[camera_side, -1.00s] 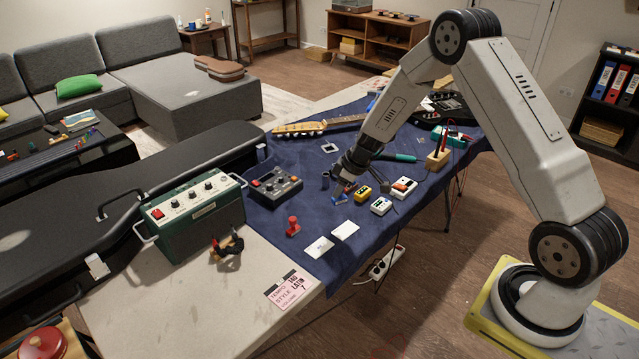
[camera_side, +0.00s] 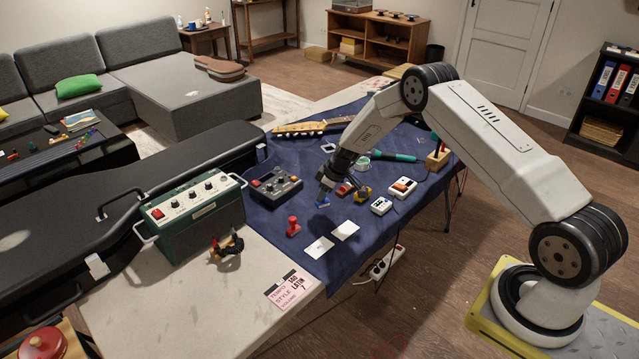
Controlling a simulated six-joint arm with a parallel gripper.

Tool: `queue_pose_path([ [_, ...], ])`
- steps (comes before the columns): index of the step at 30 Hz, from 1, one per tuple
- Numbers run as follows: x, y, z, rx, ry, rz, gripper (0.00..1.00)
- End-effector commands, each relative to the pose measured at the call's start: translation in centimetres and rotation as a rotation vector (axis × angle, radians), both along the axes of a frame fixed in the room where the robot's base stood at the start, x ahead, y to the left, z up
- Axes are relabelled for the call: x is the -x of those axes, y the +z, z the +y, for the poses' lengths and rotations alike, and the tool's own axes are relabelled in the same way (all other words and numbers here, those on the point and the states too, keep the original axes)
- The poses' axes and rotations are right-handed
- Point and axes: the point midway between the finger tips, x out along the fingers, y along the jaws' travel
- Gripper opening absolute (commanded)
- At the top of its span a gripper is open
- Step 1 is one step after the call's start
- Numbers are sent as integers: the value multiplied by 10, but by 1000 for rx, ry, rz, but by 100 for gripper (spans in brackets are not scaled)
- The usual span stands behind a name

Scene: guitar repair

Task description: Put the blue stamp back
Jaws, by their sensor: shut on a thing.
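The blue stamp (camera_side: 323,203) is at the tip of my gripper (camera_side: 324,195), which is shut on it. The stamp's blue base points down and its upper part is hidden between the fingers. It seems to be a little above the dark blue cloth (camera_side: 310,212); the exact gap is hard to tell. A red stamp (camera_side: 293,226) stands upright on the cloth, to the lower left of my gripper. Two white cards lie flat in front: one at the left (camera_side: 319,247) and one at the right (camera_side: 345,231).
A grey box with knobs (camera_side: 275,186) lies left of my gripper. A green amplifier (camera_side: 195,217) stands at the left. The cloth between stamps and cards is clear.

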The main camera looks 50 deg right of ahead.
Motion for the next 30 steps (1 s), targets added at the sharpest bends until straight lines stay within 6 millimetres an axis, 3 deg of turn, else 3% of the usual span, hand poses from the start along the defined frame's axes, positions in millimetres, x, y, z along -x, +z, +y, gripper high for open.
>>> queue_pose_path([
  [11, -5, -6, -1, 0, -1, 0, 0],
  [21, -4, -35, -1, 0, -2, 0, 0],
  [30, -4, -36, -1, 1, -1, 0, 0],
])
